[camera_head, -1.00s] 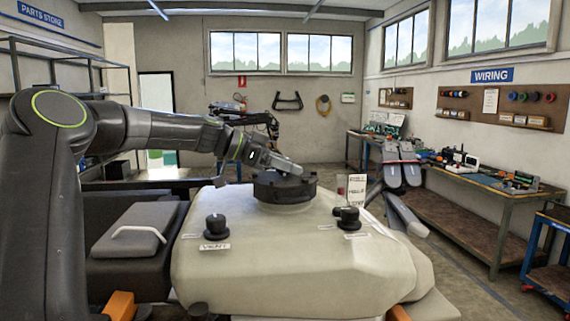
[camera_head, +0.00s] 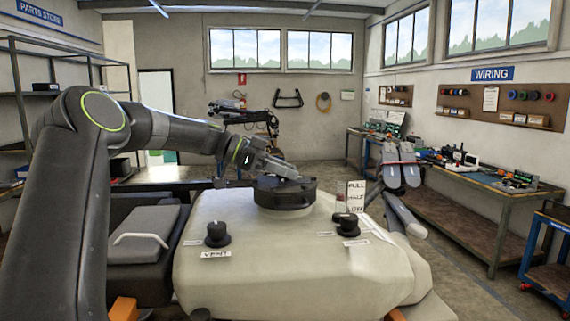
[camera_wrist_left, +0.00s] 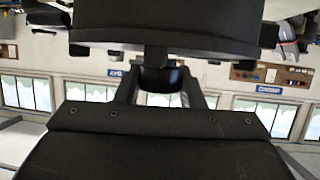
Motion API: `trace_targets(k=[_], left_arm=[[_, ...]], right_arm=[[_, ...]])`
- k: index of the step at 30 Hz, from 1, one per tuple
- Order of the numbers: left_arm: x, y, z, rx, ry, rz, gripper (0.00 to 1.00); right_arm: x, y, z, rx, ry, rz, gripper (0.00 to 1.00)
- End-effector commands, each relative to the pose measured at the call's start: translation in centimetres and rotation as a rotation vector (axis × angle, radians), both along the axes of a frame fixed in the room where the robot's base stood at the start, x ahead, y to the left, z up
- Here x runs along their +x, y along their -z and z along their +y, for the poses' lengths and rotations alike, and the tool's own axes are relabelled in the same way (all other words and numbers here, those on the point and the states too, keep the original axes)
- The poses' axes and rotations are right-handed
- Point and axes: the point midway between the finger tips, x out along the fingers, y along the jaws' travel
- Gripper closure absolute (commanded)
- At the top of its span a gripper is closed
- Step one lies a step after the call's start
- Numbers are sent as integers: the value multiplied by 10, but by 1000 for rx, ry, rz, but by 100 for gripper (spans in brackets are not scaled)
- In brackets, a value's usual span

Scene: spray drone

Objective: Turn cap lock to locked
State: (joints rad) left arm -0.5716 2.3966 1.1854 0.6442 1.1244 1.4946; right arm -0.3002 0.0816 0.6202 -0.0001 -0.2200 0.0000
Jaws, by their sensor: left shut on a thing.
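The large dark round cap (camera_head: 285,196) sits on top of the cream tank (camera_head: 300,265). It fills the top of the left wrist view (camera_wrist_left: 165,35), with a small dark tab (camera_wrist_left: 157,60) at its edge. My left gripper (camera_head: 290,173) reaches in from the left and meets the cap's upper side. Its fingers (camera_wrist_left: 160,82) are shut on a dark part at the cap, which looks like the cap lock. The fingers and cap are both dark, so the exact contact and any lock marking are hidden. My right gripper is not in view.
Black knobs stand on the tank: one (camera_head: 217,233) behind the VENT label (camera_head: 216,254), another (camera_head: 348,225) at the right. A card (camera_head: 353,194) with level words stands behind the right knob. Folded grey drone arms (camera_head: 402,165) rise at the right.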

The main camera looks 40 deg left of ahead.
Motion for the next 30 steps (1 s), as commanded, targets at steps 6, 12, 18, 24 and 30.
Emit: trace_targets(k=[6, 12, 18, 24, 30], left_arm=[[0, 0, 0, 0, 70, -2, 88], [0, 0, 0, -2, 81, -6, 88], [0, 0, 0, -3, 81, -6, 62], [0, 0, 0, -2, 81, -5, 43], [0, 0, 0, -2, 81, -5, 43]], right_arm=[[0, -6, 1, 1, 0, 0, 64], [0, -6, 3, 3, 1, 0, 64], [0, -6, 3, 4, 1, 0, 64], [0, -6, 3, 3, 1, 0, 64], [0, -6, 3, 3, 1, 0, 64]])
